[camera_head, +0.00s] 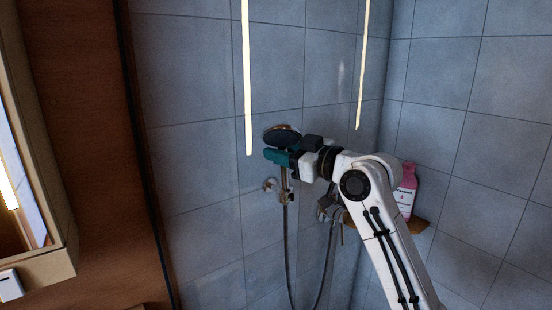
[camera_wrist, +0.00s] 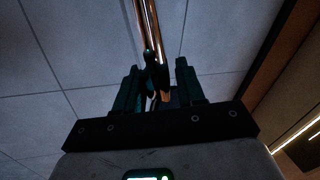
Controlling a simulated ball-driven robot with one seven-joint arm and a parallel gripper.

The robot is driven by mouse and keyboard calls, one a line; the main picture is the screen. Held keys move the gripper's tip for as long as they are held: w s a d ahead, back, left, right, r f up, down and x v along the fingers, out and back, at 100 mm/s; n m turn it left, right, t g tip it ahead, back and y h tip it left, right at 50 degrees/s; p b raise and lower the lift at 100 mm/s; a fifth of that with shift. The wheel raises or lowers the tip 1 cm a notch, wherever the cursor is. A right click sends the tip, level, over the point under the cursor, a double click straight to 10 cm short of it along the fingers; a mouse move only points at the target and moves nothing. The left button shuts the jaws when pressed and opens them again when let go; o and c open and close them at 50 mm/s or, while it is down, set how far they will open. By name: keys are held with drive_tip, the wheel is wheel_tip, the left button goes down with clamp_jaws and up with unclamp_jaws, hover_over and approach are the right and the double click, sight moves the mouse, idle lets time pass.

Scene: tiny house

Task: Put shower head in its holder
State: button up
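The shower head (camera_head: 282,136) has a dark round face and shows just above my gripper in the head view. Its handle (camera_head: 284,175) runs down behind the gripper to the holder (camera_head: 271,185) on the tiled wall. I cannot tell whether the handle sits fully in the holder. My teal gripper (camera_head: 279,157) is at the upper handle. In the wrist view, its two fingers (camera_wrist: 158,82) stand apart with a slim, coppery-lit shaft (camera_wrist: 147,25) between them. A gap shows by the right finger, and the left contact is dark and unclear.
A grey hose (camera_head: 287,245) hangs from the handle and loops to the tap (camera_head: 326,205). A pink bottle (camera_head: 406,190) stands on a wooden corner shelf (camera_head: 418,225) behind my arm. A wooden wall and a mirror cabinet (camera_head: 45,265) are at left.

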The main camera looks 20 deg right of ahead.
drive_tip(key=shift+a, duration=0.1)
clamp_jaws()
drive_tip(key=shift+r+b, duration=0.3)
drive_tip(key=shift+r, duration=0.2)
drive_tip(key=shift+r+b, duration=0.55)
drive_tip(key=shift+r, duration=0.4)
drive_tip(key=s+r, duration=0.1)
drive_tip(key=s+d+r+b, duration=0.1)
drive_tip(key=s+r, duration=0.1)
drive_tip(key=s+d+r, duration=0.1)
drive_tip(key=r, duration=0.1)
drive_tip(key=shift+s+r+b, duration=0.15)
drive_tip(key=shift+r+b, duration=0.1)
drive_tip(key=shift+b, duration=0.05)
drive_tip(key=s+d+r+b, duration=0.2)
drive_tip(key=s+d+r, duration=0.15)
drive_tip(key=s, duration=0.45)
drive_tip(key=w+a+m+g+y+p, duration=0.1)
drive_tip(key=w+p, duration=0.6)
drive_tip(key=w, duration=0.8)
drive_tip(key=shift+w+a+f+g+p, duration=0.2)
drive_tip(key=shift+a+g+p, duration=0.1)
drive_tip(key=shift+a+g, duration=0.7)
